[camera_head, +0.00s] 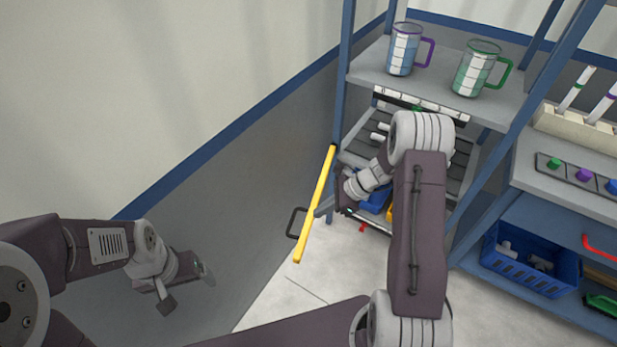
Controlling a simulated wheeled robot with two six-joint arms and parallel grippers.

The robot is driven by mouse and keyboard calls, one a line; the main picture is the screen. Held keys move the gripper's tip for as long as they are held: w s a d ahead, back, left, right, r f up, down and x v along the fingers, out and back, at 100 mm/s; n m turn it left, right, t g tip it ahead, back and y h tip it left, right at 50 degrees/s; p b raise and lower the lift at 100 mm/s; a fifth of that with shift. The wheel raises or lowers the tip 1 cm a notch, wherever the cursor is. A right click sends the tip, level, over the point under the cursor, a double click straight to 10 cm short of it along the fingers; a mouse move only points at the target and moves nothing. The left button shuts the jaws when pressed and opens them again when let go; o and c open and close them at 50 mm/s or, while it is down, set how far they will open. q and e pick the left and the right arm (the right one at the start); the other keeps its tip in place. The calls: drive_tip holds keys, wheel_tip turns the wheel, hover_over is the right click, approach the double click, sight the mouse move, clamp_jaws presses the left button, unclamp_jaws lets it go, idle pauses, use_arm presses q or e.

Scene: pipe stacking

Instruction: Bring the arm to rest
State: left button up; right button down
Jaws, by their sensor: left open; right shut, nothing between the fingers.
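My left gripper (187,287) is at the lower left, in front of the grey wall. Its two fingers are spread and nothing is between them. My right arm comes up from the bottom and bends over at the shelf rack. Its gripper (326,207) points down and left, close by a yellow bar (316,205) at the rack's left side. The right gripper is small and partly hidden by its own wrist; it is shut and no held object shows. I cannot tell whether it touches the bar.
A blue-framed rack (344,75) holds a purple-handled mug (404,50) and a green-handled mug (478,68) on its upper shelf. A blue bin (530,266) with grey pieces stands at the right. A black handle (290,222) is beside the yellow bar.

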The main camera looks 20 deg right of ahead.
drive_tip(key=s+a+r+n+g+h+p, duration=0.15)
drive_tip(key=a+r+n+p, duration=0.3)
drive_tip(key=r, duration=0.55)
drive_tip(key=s+a+r+n+t+p, duration=0.1)
drive_tip(key=s+a+r+n+p, duration=0.3)
drive_tip(key=r, duration=0.5)
drive_tip(key=s+d+r+n+h+p, duration=0.2)
drive_tip(key=s+r+n+h+p, duration=0.2)
drive_tip(key=s+n, duration=0.3)
drive_tip(key=s+d+f+n+h+b, duration=0.1)
drive_tip(key=s+d+f+n, duration=0.1)
drive_tip(key=d+n, duration=0.3)
drive_tip(key=shift+s+f+n+h, duration=0.35)
drive_tip(key=shift+s+f, duration=0.05)
drive_tip(key=shift+s, duration=0.5)
